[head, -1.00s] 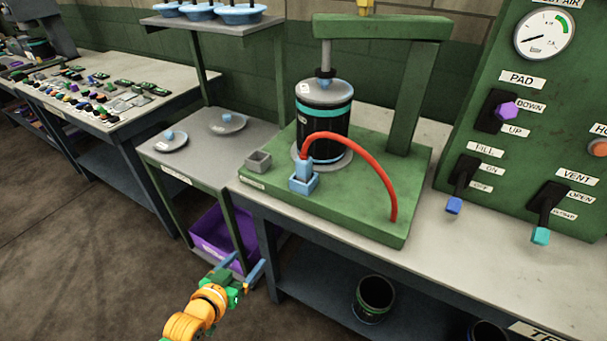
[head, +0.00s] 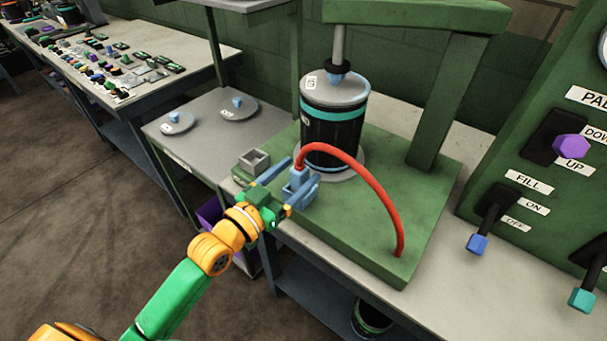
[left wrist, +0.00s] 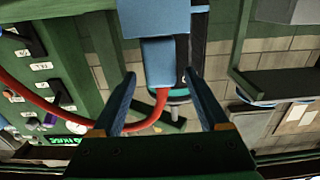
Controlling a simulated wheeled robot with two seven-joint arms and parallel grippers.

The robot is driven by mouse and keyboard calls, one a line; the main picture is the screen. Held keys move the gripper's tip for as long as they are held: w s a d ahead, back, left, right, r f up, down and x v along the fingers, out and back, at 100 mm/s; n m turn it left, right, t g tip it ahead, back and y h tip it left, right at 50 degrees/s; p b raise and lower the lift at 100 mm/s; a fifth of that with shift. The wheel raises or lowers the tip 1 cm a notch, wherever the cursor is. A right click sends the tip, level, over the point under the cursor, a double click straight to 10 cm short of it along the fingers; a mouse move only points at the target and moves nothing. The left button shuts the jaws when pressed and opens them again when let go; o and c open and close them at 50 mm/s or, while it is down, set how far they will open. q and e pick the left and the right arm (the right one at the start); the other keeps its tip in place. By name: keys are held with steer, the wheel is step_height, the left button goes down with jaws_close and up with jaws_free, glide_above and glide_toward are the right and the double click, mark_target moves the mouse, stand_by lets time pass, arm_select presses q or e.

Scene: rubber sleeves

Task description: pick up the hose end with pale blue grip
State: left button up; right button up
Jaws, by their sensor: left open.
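The hose end with the pale blue grip (head: 299,174) stands upright in a small pale blue holder (head: 309,191) on the green press base. A red hose (head: 352,169) arcs from its top down to the right side of the base. My left gripper (head: 298,176) is open, its two blue fingers reaching toward the grip from the front left. In the left wrist view the pale blue grip (left wrist: 158,62) and red hose (left wrist: 160,100) show between the open fingers (left wrist: 158,77). Whether a finger touches the grip I cannot tell. My right gripper is not in view.
A black canister (head: 333,120) with a teal band stands close behind the grip under the green press. An empty grey holder (head: 254,161) sits just left. The control panel (head: 545,190) with levers is at right. A grey side table (head: 205,135) holds two lids.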

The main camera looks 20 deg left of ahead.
mark_target(305, 166)
arm_select(q)
steer(key=x, duration=0.4)
steer(key=shift+w+f+p, duration=0.2)
steer(key=shift+w+p, duration=0.1)
steer(key=shift+w, duration=0.05)
steer(key=shift+w+d+f, duration=0.1)
steer(key=shift+w, duration=0.1)
steer(key=shift+s, duration=0.25)
steer(key=c, duration=0.5)
jaws_close()
